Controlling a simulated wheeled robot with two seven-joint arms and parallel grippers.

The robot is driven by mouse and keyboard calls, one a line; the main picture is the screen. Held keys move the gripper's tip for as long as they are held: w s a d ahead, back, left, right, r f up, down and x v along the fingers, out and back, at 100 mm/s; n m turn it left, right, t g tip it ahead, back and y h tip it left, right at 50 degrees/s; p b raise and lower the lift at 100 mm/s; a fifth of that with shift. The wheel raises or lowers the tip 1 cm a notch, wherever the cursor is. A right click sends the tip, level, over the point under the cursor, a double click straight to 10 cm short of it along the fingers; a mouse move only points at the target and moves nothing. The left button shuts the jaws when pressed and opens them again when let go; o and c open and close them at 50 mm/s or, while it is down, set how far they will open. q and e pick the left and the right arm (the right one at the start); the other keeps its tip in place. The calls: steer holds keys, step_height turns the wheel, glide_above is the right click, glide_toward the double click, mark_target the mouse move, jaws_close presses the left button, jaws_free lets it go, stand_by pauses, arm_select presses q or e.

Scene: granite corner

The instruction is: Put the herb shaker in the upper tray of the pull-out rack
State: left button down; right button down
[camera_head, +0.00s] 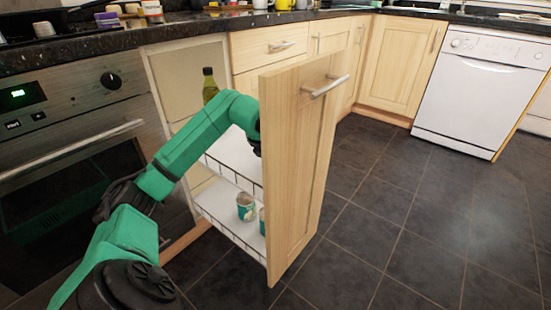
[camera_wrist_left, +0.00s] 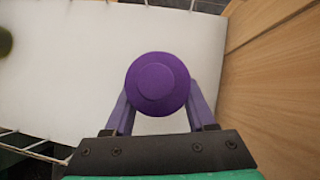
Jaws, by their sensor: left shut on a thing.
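The herb shaker (camera_wrist_left: 160,82), seen from above as a round purple cap, is between the fingers of my left gripper (camera_wrist_left: 162,100), which is shut on it. Below it in the left wrist view is the white floor of the upper tray (camera_wrist_left: 70,80). I cannot tell whether the shaker touches the tray. In the head view the pull-out rack is open, with its upper tray (camera_head: 232,146) behind the wooden front panel (camera_head: 300,170). My left arm reaches over the tray; its gripper and the shaker are hidden there. My right gripper is not in view.
An oil bottle (camera_head: 209,86) stands at the back of the upper tray. Green-and-white cans (camera_head: 246,207) stand in the lower tray (camera_head: 222,200). Wire rails edge the trays. The oven (camera_head: 70,150) is at left. Jars and mugs sit on the dark counter (camera_head: 200,30).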

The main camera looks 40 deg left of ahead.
arm_select(q)
steer(key=shift+c, duration=1.1)
jaws_free()
steer(key=p+v, duration=0.1)
steer(key=v, duration=1.1)
